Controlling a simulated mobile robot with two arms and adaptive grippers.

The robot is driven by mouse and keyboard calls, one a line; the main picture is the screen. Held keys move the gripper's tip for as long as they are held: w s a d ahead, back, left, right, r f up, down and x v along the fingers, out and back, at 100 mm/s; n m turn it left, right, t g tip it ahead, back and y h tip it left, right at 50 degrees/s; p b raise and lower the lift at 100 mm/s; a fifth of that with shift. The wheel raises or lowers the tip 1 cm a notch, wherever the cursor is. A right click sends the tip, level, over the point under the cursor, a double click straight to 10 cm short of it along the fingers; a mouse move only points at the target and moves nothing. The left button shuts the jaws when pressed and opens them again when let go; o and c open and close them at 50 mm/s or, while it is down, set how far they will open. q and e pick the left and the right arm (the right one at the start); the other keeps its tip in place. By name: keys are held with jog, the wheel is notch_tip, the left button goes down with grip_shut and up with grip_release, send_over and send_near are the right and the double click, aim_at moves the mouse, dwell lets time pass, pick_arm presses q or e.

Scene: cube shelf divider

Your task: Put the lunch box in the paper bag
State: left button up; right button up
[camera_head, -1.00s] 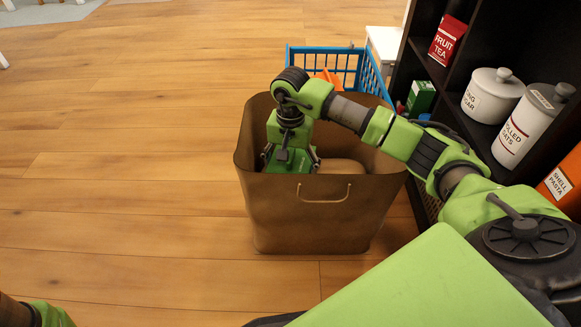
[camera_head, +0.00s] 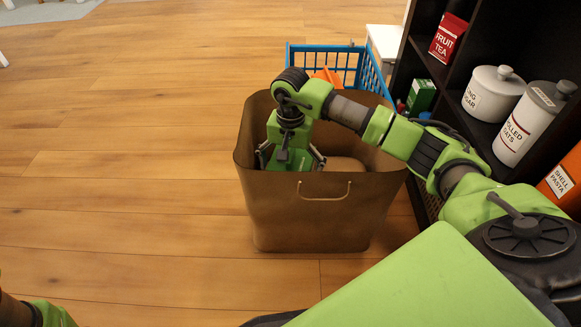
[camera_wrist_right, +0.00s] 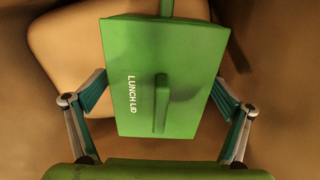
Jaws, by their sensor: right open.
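The brown paper bag (camera_head: 318,215) stands upright on the floor in the head view, its top open. My right gripper (camera_head: 292,160) reaches down inside its mouth at the left. In the right wrist view, the green lunch box (camera_wrist_right: 180,45) with white lettering and a raised handle lies below the gripper, inside the bag. My right gripper (camera_wrist_right: 160,95) is open, with one finger on each side of the box; I cannot tell whether they touch it. The bag's front wall hides the lower part of its contents in the head view. My left gripper is out of view.
A tan rounded object (camera_wrist_right: 75,50) lies in the bag beside the lunch box. A blue basket (camera_head: 340,58) stands behind the bag. A dark shelf (camera_head: 425,55) with canisters and packets is at the right. The wooden floor at the left is clear.

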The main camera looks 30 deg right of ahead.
aim_at(291, 155)
jog(key=shift+r, duration=3.75)
notch_tip(291, 155, up, 12)
